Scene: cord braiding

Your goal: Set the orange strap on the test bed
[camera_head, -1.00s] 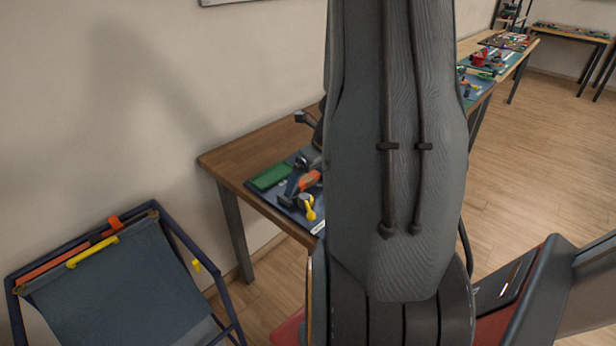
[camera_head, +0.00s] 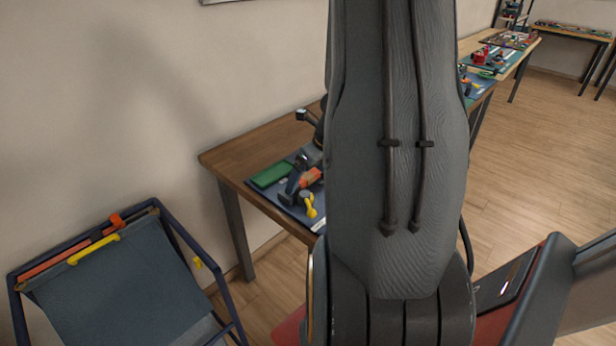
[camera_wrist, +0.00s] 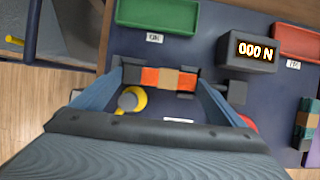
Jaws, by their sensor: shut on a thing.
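The orange strap (camera_wrist: 150,78), with a tan middle and dark ends, lies crosswise between the tips of my gripper (camera_wrist: 168,79) in the wrist view. My gripper is shut on it. The strap's orange also shows beside my arm in the head view (camera_head: 311,178). It is above or on the navy mat; I cannot tell the height. A dark grey box (camera_wrist: 247,53) with a "000 N" display stands right of the strap and looks like part of the test bed. My arm hides much of the table in the head view.
A green tray (camera_wrist: 158,14) and a red tray (camera_wrist: 297,42) are on the mat. A yellow ring-shaped item (camera_wrist: 133,100) lies near my left finger. A green strap (camera_wrist: 306,124) is at the right. A blue-framed rack (camera_head: 120,280) stands left of the table.

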